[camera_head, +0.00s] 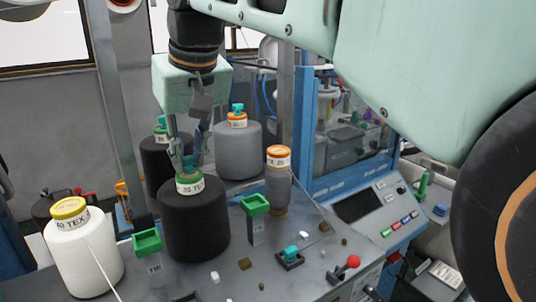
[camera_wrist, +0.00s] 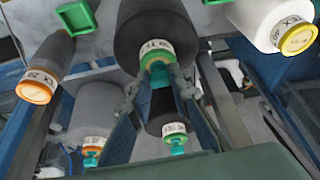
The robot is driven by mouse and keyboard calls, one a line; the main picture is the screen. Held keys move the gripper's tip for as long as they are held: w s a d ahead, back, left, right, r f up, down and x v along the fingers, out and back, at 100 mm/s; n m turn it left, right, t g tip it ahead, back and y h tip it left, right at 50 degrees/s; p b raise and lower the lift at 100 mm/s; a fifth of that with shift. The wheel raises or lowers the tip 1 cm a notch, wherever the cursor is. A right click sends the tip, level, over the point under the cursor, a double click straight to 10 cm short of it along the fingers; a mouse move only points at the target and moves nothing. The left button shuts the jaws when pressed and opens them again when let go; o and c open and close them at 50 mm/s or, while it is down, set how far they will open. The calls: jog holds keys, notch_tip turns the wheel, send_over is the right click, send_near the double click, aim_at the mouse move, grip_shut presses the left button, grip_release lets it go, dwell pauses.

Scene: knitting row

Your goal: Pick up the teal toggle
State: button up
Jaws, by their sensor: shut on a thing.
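My gripper (camera_head: 187,157) points down over the large black cone (camera_head: 195,225) with a green-ringed top labelled TEX. It is shut on a teal toggle (camera_head: 190,162), which sits at or just above that cone's top; I cannot tell whether it touches. In the wrist view the toggle (camera_wrist: 159,74) shows between the two fingers (camera_wrist: 157,80), which hide part of it. Similar teal pieces stand on the grey cone (camera_head: 238,150) with an orange top and on the rear black cone (camera_head: 155,160). Another teal piece (camera_head: 291,253) sits on a dark base on the panel.
A white cone (camera_head: 85,255) with a yellow top stands at left, a slim grey cone (camera_head: 279,187) with an orange top at right. Green square-topped posts (camera_head: 147,242) flank the black cone. A red-knobbed lever (camera_head: 353,262) and a control console (camera_head: 380,210) lie to the right.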

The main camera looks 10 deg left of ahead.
aim_at(189, 158)
notch_tip(189, 158, up, 9)
jog(key=shift+r+p, duration=0.15)
jog(key=shift+p, duration=0.85)
dwell(0.6)
